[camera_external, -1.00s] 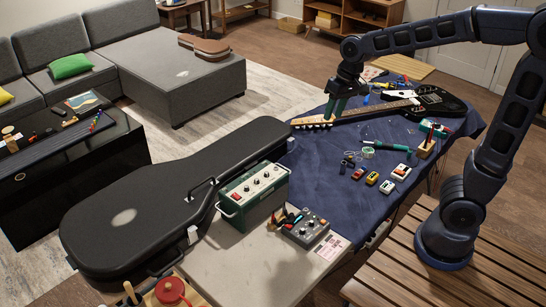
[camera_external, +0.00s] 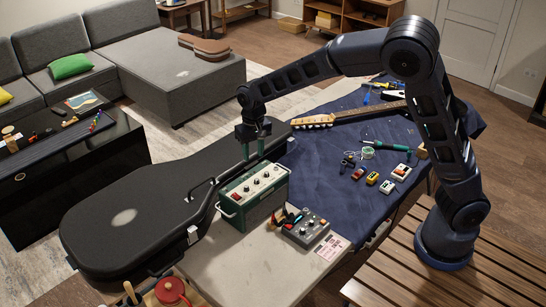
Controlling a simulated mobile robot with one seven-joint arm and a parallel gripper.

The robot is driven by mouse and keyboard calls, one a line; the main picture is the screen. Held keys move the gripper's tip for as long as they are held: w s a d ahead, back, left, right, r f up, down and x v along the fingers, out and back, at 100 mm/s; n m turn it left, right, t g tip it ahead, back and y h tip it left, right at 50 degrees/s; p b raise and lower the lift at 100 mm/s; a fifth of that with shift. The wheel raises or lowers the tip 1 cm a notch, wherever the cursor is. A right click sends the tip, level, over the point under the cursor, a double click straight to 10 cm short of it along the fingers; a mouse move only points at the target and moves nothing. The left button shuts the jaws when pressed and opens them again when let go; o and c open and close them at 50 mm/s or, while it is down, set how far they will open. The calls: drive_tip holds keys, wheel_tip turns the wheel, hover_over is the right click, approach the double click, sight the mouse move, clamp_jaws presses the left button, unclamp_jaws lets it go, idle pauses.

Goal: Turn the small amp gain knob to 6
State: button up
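The small amp (camera_external: 253,196) is a green box with a pale control panel on its top face, standing at the table's near left end beside the guitar case. My gripper (camera_external: 253,152) points down just above and behind the amp's back edge, apart from the knobs as far as I can see.
A black guitar case (camera_external: 125,215) lies left of the amp. A grey mixer-like box (camera_external: 306,230) stands to its right. Several pedals (camera_external: 387,186) and a green-handled tool (camera_external: 384,143) lie on the blue cloth (camera_external: 330,190). A guitar neck (camera_external: 350,115) lies at the back.

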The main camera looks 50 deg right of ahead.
sight(246, 187)
drive_tip(key=a+f, duration=0.1)
drive_tip(key=f, duration=0.3)
drive_tip(key=w+a+f, duration=0.1)
drive_tip(key=f, duration=0.8)
drive_tip(key=shift+w+a+f, duration=0.1)
drive_tip(key=shift+w+a, duration=0.05)
drive_tip(key=shift+a, duration=0.25)
drive_tip(key=shift+c, duration=0.2)
clamp_jaws()
